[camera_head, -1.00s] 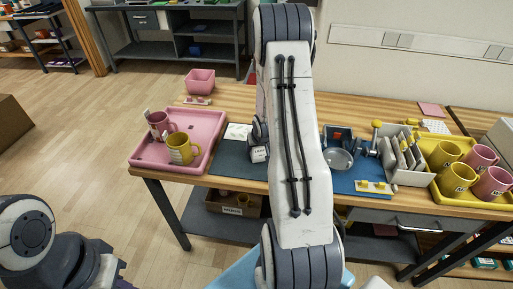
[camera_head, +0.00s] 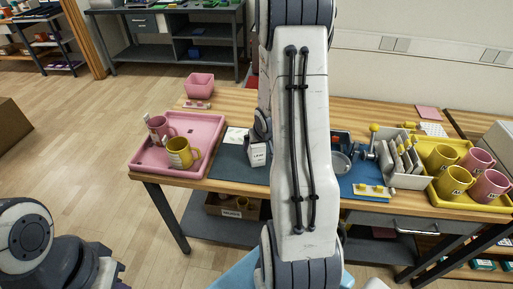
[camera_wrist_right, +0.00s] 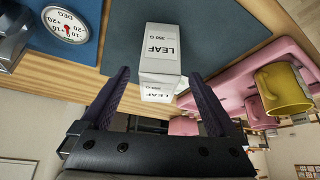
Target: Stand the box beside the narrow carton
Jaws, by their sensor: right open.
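A white box lettered LEAF 250 G (camera_wrist_right: 160,48) stands on the dark blue-grey mat (camera_wrist_right: 230,35) in the right wrist view. Its lettered face also shows in the head view (camera_head: 258,154), partly behind my right arm. My right gripper (camera_wrist_right: 160,76) is open, with its fingers on either side of the near part of the box. I cannot tell whether they touch it. A second lettered white face is nearest the gripper; I cannot tell whether it belongs to the same box. No separate narrow carton can be made out. My left gripper is out of view.
A pink tray (camera_head: 143,160) with a pink mug (camera_head: 158,127) and a yellow mug (camera_head: 180,153) stands to the left. A white flat item (camera_head: 235,135) lies on the mat. A round dial (camera_wrist_right: 66,25) is beside the mat. A yellow tray (camera_head: 497,203) with several mugs is at right.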

